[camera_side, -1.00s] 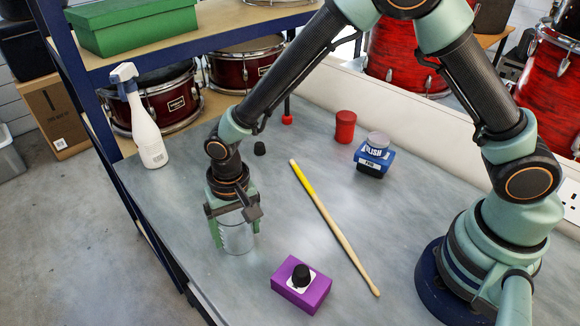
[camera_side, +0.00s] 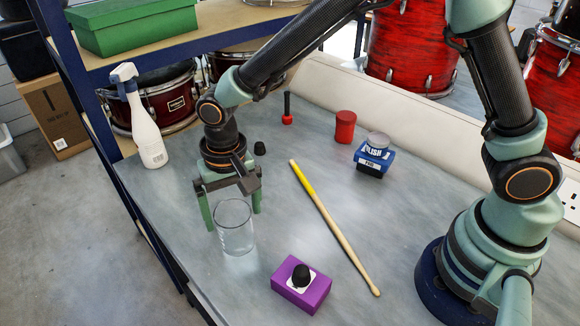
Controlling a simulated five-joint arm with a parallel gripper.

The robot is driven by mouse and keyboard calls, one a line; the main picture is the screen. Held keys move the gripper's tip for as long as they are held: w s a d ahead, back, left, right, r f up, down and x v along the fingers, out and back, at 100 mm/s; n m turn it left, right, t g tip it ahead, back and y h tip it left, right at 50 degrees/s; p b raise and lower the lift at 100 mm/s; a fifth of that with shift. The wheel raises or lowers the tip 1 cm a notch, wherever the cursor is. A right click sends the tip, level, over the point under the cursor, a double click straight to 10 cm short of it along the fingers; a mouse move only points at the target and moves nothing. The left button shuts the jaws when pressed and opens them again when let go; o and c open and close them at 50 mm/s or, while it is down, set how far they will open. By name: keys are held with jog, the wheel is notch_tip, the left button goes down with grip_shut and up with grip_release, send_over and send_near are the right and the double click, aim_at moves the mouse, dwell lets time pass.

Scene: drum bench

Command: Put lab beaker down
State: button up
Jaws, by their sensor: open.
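A clear glass lab beaker (camera_side: 235,232) stands upright on the grey bench top (camera_side: 180,215), left of the middle. My gripper (camera_side: 232,215) is open, with its green fingers spread wide. One finger is at the left of the beaker and the other is behind its upper right side. The palm is above and behind the beaker's rim, with a visible space between them. Whether a finger still touches the glass cannot be told.
A purple box with a black knob (camera_side: 301,285) is in front of the beaker. A yellow-tipped drumstick (camera_side: 335,229) lies to its right. A white spray bottle (camera_side: 141,120) stands at the left edge.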

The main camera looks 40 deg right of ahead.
jog(key=s+d+r+n+t, duration=0.1)
jog(key=d+r+t, duration=0.1)
jog(key=d+r, duration=1.05)
jog(key=s+d+r+n+t, duration=0.1)
jog(key=s+d+r, duration=0.1)
jog(key=d, duration=0.3)
jog(key=s+d+r+n+t, duration=0.1)
jog(key=s+d+r+t, duration=0.1)
jog(key=s+d, duration=0.3)
jog(key=shift+d+r, duration=0.45)
jog(key=shift+d, duration=0.1)
